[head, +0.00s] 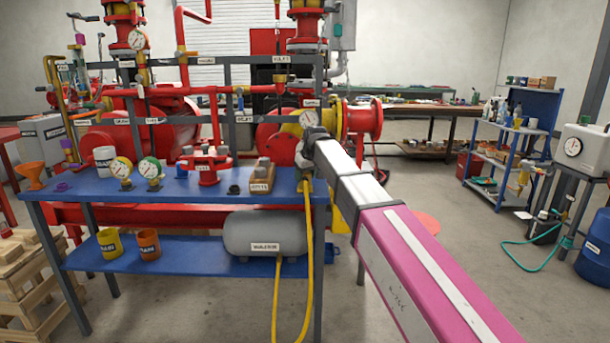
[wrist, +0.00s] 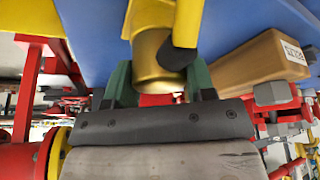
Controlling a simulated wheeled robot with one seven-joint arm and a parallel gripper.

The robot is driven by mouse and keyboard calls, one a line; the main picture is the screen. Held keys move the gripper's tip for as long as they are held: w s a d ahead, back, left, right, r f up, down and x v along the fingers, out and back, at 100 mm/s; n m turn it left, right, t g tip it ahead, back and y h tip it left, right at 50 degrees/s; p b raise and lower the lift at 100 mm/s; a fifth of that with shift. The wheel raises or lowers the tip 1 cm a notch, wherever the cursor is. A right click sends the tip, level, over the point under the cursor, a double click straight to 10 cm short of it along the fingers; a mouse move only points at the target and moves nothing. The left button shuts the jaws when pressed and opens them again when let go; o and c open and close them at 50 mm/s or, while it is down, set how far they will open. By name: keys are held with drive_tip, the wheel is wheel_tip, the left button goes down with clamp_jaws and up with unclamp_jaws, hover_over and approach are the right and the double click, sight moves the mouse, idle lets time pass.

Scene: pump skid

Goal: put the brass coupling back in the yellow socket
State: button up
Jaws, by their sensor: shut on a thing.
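The brass coupling (wrist: 158,60) is a short, shiny cylinder in the wrist view. My gripper (wrist: 158,85) is shut on it, with green fingers on either side. My gripper (head: 306,160) is over the right end of the blue bench in the head view, where the arm partly hides it. A yellow part (wrist: 188,22) with a black end lies against the coupling in the wrist view; I cannot tell whether it is hose or socket. The yellow socket cannot be made out for certain.
The blue bench (head: 225,186) carries a labelled wooden block (head: 262,178), a red valve (head: 207,165) and gauges (head: 121,168). A yellow hose (head: 308,260) hangs at its right end to the floor. A grey tank (head: 262,232) sits on the lower shelf. Red pump pipework stands behind.

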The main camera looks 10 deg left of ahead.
drive_tip(key=o, duration=1.1)
drive_tip(key=v, duration=1)
drive_tip(key=shift+s+r, duration=0.15)
drive_tip(key=shift+r, duration=0.15)
drive_tip(key=shift+d, duration=0.15)
